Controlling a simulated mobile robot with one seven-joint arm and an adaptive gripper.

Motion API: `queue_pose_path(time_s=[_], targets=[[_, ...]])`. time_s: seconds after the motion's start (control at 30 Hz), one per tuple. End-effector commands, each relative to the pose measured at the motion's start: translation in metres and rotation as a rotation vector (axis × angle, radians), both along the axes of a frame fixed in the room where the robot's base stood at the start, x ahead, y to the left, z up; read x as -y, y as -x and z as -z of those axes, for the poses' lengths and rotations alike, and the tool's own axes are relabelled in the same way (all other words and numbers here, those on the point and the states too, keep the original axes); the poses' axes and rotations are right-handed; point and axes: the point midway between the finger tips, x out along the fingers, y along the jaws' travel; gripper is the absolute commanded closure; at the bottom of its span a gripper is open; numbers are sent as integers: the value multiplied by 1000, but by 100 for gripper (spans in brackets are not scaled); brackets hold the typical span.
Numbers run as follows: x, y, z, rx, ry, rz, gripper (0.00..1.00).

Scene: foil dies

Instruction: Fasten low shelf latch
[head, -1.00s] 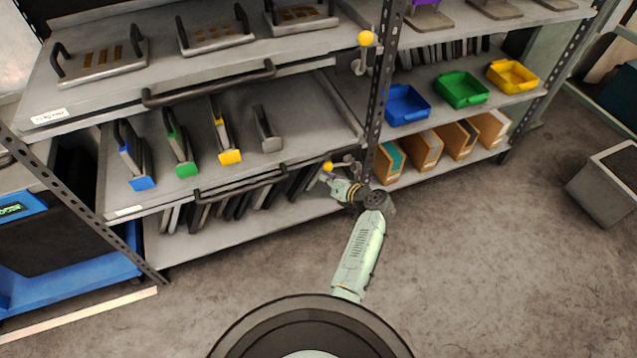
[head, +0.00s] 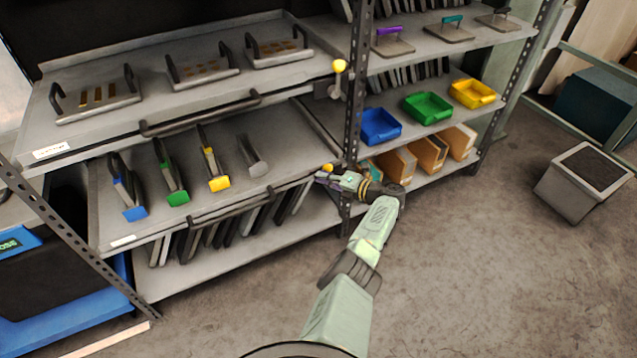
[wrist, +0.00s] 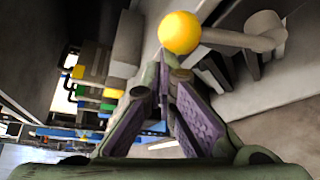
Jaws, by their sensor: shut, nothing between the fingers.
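The low shelf latch has a yellow ball knob (head: 328,168) at the right front corner of the low shelf (head: 275,185), beside the upright post. In the wrist view the knob (wrist: 180,32) sits on a grey lever (wrist: 235,39) that runs right to a pivot. My gripper (head: 321,177) is at the latch, just below the knob in the head view. In the wrist view my gripper (wrist: 164,78) has its purple-padded fingers closed together at the tips, with nothing between them. The tips are just below the knob; whether they touch it I cannot tell. My gripper hides most of the lever in the head view.
Dies with blue, green and yellow ends (head: 219,183) stand on the low shelf. An upper latch with a yellow knob (head: 339,66) is above. The perforated post (head: 353,100) stands close to my gripper. Coloured bins (head: 428,107) are to the right. The floor in front is clear.

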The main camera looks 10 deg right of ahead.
Motion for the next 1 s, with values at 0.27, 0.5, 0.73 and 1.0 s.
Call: queue_pose_path(time_s=[0.27,0.5,0.73,1.0], targets=[[17,-6,-8,1,1,1,100],[26,-8,-11,1,1,1,100],[30,-10,-14,2,2,3,100],[33,-11,-15,5,4,8,100]])
